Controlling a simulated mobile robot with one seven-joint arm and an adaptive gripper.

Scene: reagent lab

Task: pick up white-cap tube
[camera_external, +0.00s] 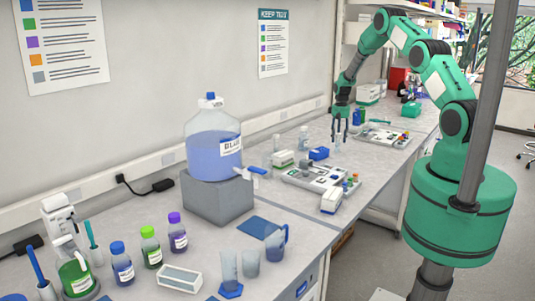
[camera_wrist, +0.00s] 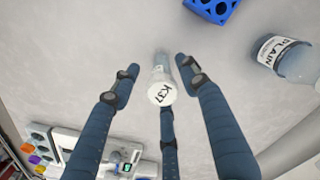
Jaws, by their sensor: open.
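The white-cap tube (camera_wrist: 162,94) shows in the wrist view with its round cap, marked K37, facing the camera. Its clear body (camera_wrist: 161,60) reaches away beyond the cap. My gripper (camera_wrist: 158,72) is open, with one blue finger on each side of the tube and a third below the cap. I cannot tell whether any finger touches it. In the external view my gripper (camera_external: 341,137) points down over the far part of the bench. The tube cannot be made out clearly there, among the fingers.
A blue rack (camera_wrist: 213,8) and a bottle labelled PLAIN (camera_wrist: 290,62) lie near the tube in the wrist view. A white device (camera_wrist: 110,150) is at lower left. In the external view, a large blue-filled carboy (camera_external: 213,155) stands on a grey block, with several bottles nearer.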

